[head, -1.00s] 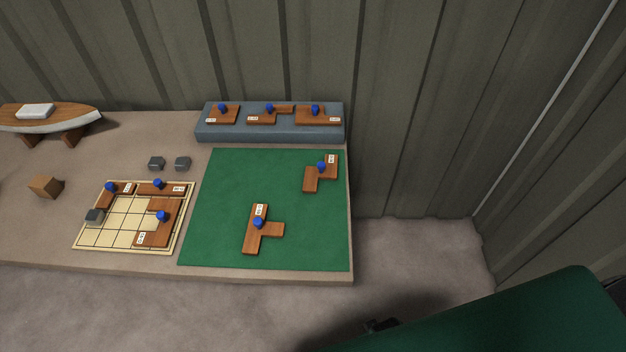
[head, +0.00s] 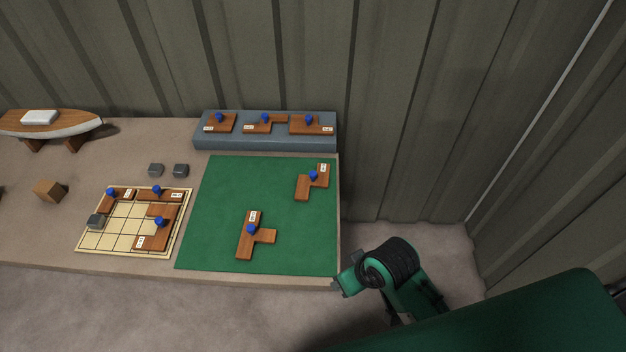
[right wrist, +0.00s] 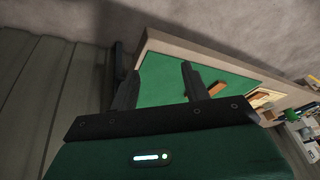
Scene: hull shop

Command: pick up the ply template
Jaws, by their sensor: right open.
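Several flat brown wooden pieces with blue knobs and white labels are in the head view; I cannot tell which one is the ply template. A T-shaped piece (head: 245,243) lies on the green mat (head: 210,225), and a stepped piece (head: 303,188) lies at the mat's back right. My right gripper (right wrist: 160,82) is open and empty in the right wrist view, pointing toward the mat with one wooden piece (right wrist: 217,89) visible past its fingers. In the head view the right hand is at the table's front right corner. My left gripper is not in view.
A grey-blue block (head: 265,143) at the back bears more wooden pieces. A pale gridded board (head: 118,240) at left holds several pieces and a grey cube. A corrugated wall stands behind.

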